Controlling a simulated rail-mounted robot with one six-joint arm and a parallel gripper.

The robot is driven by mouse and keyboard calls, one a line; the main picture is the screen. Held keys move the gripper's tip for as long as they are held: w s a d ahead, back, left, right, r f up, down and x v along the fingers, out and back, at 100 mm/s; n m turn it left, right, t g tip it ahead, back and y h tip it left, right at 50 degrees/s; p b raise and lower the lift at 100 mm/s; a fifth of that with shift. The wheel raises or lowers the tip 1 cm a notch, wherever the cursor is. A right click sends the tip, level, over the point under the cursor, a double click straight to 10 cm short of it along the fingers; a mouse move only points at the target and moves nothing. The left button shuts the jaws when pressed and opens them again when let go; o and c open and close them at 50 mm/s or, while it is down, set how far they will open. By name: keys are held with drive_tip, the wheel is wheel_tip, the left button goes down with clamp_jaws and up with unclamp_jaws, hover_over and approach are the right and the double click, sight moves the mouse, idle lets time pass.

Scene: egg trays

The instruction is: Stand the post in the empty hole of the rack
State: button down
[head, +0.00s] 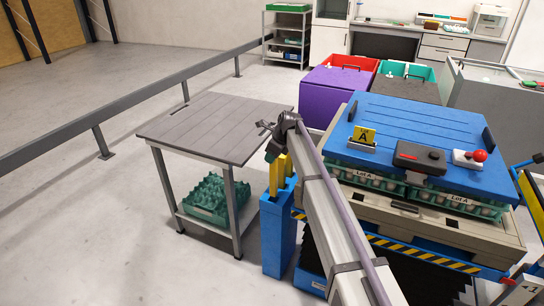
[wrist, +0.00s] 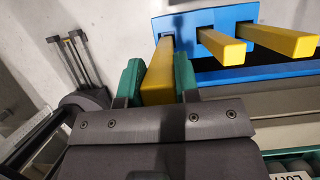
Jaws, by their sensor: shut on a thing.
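The blue rack (head: 278,232) stands upright between the grey table and the blue-topped stack; its top (wrist: 187,20) shows in the wrist view. Two yellow posts (wrist: 222,47) (wrist: 280,38) stand in its middle and right holes. My gripper (wrist: 157,82) is shut on a third yellow post (wrist: 160,70), held between its green finger pads. The far end of this post meets the rack top at the left hole. It looks in line with the other two, but I cannot tell how deep it sits. In the head view, my gripper (head: 275,146) is above the rack, partly hidden by my arm.
The grey slatted table (head: 215,125) stands close on the left, with a green egg tray (head: 206,197) on its lower shelf. The blue-topped stack of egg trays (head: 430,135) is close on the right. Purple (head: 338,88) and dark-lidded bins stand behind. The floor at left is clear.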

sight(272, 171)
drive_tip(key=shift+f, duration=0.1)
idle(0.3)
drive_tip(key=shift+f+b, duration=3.85)
drive_tip(key=shift+b, duration=0.1)
drive_tip(key=c, duration=0.8)
unclamp_jaws()
